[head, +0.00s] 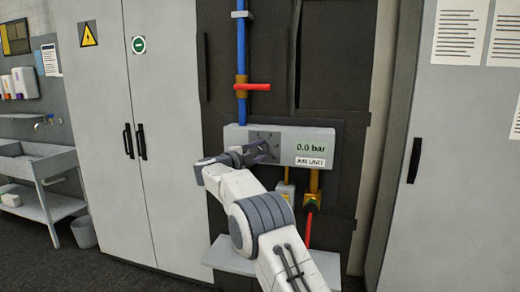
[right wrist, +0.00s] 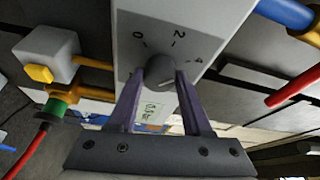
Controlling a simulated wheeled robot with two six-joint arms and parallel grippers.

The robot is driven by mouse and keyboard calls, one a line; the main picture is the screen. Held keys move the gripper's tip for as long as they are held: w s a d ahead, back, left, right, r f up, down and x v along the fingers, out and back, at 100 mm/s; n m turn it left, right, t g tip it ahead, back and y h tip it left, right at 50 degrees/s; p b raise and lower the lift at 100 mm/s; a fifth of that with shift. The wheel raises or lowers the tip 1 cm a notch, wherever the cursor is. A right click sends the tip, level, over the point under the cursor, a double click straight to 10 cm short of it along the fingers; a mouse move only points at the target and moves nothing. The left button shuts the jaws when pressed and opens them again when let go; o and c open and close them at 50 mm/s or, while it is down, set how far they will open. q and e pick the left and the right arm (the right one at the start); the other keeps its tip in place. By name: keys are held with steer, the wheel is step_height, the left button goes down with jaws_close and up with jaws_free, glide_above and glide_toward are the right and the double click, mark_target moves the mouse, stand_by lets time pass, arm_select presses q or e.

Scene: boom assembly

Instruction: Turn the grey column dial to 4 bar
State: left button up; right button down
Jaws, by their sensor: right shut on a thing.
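The grey dial (right wrist: 158,72) sits on the front of the air unit's light grey box (head: 313,136). In the right wrist view, the marks 0, 2 and 4 are around it. My right gripper (head: 264,152) is shut on the dial, with one finger on either side; the fingers also show in the right wrist view (right wrist: 161,82). In the head view, the gripper hides most of the dial. The green display (head: 311,148) reads 0.0 bar. I cannot tell exactly where the dial points. My left gripper is not in view.
A blue pipe (head: 240,50) with a red lever (head: 258,87) runs above the box. A yellow fitting (head: 312,200) and a red hose (head: 308,232) hang below it. Grey cabinets (head: 160,100) stand at the left, with a sink (head: 38,163) beyond.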

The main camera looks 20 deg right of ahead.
steer(key=shift+d+m+g+y+p, duration=0.1)
steer(key=shift+m+g+y+p, duration=0.3)
steer(key=shift+m, duration=1.1)
steer(key=shift+c, duration=1.7)
jaws_free()
